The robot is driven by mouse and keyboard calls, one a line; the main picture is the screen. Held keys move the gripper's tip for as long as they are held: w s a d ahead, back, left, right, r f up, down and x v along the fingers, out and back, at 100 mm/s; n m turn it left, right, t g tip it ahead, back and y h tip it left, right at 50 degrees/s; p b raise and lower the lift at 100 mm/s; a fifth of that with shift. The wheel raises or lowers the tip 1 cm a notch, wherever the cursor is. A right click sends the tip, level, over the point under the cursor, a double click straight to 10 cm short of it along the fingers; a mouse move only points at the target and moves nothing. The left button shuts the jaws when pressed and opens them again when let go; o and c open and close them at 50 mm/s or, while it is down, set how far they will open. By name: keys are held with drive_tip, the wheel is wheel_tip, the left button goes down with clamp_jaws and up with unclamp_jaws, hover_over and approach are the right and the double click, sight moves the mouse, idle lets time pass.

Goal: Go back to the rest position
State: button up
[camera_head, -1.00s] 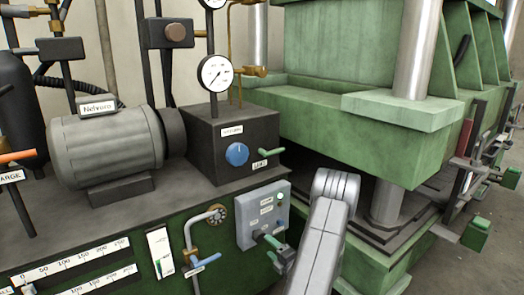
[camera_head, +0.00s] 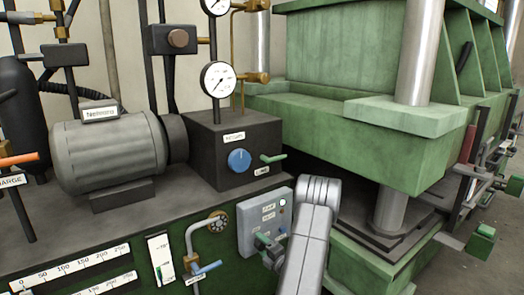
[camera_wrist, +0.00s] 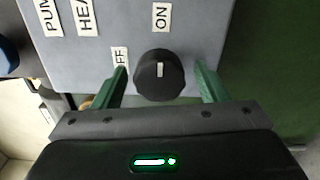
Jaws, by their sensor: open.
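My gripper (camera_head: 267,246) is at the lower front of the grey control box (camera_head: 250,237) in the head view, with my arm coming in from the right. In the wrist view its two green fingers (camera_wrist: 161,76) are open, one on each side of a black knob (camera_wrist: 154,84). Gaps show between the fingers and the knob. The knob's white mark points up toward the ON label (camera_wrist: 161,16). An OFF label (camera_wrist: 119,58), partly hidden, is beside the left finger.
A green press (camera_head: 350,125) with steel columns stands right of my arm. A dark block with a blue dial (camera_head: 239,160) is above the control box. A bent pipe with a blue-handled valve (camera_head: 207,270) is close to its left. A grey motor (camera_head: 105,155) stands behind on the bench.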

drive_tip(key=p+v, duration=0.2)
drive_tip(key=v, duration=1.1)
drive_tip(key=b+x, duration=0.2)
drive_tip(key=x, duration=1.1)
drive_tip(key=shift+w+a, duration=0.25)
drive_tip(key=shift+d+f+n+b, duration=0.2)
drive_tip(key=shift+n+b, duration=0.2)
drive_tip(key=shift+b, duration=0.3)
drive_tip(key=n+b, duration=0.5)
drive_tip(key=shift+s, duration=0.1)
drive_tip(key=n+b, duration=0.8)
drive_tip(key=b, duration=0.1)
drive_tip(key=shift+n, duration=0.3)
drive_tip(key=shift+r+p+v, duration=0.2)
drive_tip(key=shift+p+v, duration=0.75)
drive_tip(key=shift+v, duration=2.2)
